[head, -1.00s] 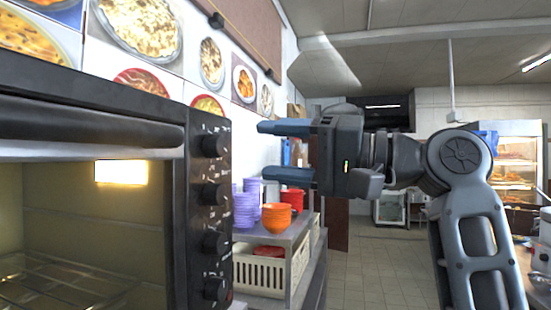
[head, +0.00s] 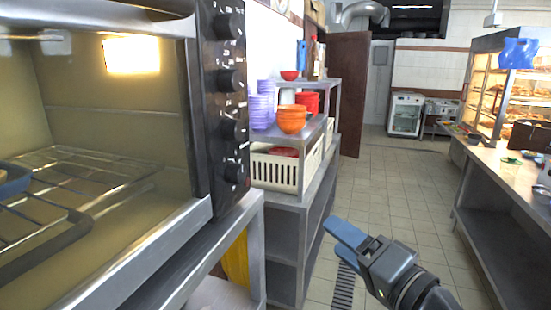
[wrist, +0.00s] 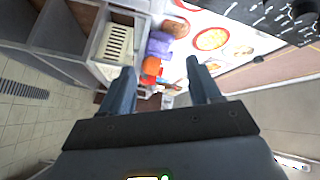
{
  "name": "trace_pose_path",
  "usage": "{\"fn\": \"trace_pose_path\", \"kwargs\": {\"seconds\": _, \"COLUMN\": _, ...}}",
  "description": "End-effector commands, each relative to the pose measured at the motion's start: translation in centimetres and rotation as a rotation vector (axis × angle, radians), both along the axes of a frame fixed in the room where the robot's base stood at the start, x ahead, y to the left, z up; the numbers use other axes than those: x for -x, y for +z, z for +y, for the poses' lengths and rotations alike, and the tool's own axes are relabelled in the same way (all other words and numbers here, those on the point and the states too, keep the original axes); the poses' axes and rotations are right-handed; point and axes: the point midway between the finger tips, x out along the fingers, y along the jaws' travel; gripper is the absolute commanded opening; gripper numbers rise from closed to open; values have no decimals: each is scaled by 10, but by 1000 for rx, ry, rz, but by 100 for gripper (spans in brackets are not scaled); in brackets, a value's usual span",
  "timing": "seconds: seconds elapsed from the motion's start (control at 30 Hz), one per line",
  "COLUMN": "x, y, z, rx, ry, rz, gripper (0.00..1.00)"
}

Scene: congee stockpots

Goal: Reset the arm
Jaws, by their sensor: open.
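My gripper (head: 347,240) is low at the lower right of centre in the head view, over the tiled floor and to the right of the metal shelf unit. Its blue fingers point up and to the left. In the wrist view my gripper (wrist: 163,85) shows two fingers spread apart with nothing between them. The gripper is open and empty. Most of my arm lies outside the head view.
A lit oven (head: 120,130) stands close on the left. The shelf unit (head: 304,195) holds purple bowls (head: 262,108), orange bowls (head: 291,119) and a cream crate (head: 285,172). A counter (head: 500,167) runs along the right. Tiled floor (head: 400,190) between is clear.

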Motion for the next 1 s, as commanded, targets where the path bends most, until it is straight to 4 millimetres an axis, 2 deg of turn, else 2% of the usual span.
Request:
{"fn": "trace_pose_path", "kwargs": {"seconds": 0.03, "x": 13, "y": -22, "z": -6, "rx": 25, "ry": -36, "rz": 15, "gripper": 62}}
{"fn": "trace_pose_path", "kwargs": {"seconds": 0.2, "x": 58, "y": -76, "z": -29, "rx": 132, "ry": -157, "rz": 28, "gripper": 62}}
{"fn": "trace_pose_path", "kwargs": {"seconds": 0.4, "x": 121, "y": -124, "z": -54, "rx": 289, "ry": -272, "rz": 39, "gripper": 62}}
{"fn": "trace_pose_path", "kwargs": {"seconds": 0.5, "x": 156, "y": -141, "z": -66, "rx": 378, "ry": -316, "rz": 41, "gripper": 62}}
{"fn": "trace_pose_path", "kwargs": {"seconds": 0.73, "x": 239, "y": -162, "z": -87, "rx": 599, "ry": -382, "rz": 36, "gripper": 62}}
{"fn": "trace_pose_path", "kwargs": {"seconds": 1.0, "x": 333, "y": -156, "z": -103, "rx": 874, "ry": -391, "rz": 4, "gripper": 62}}
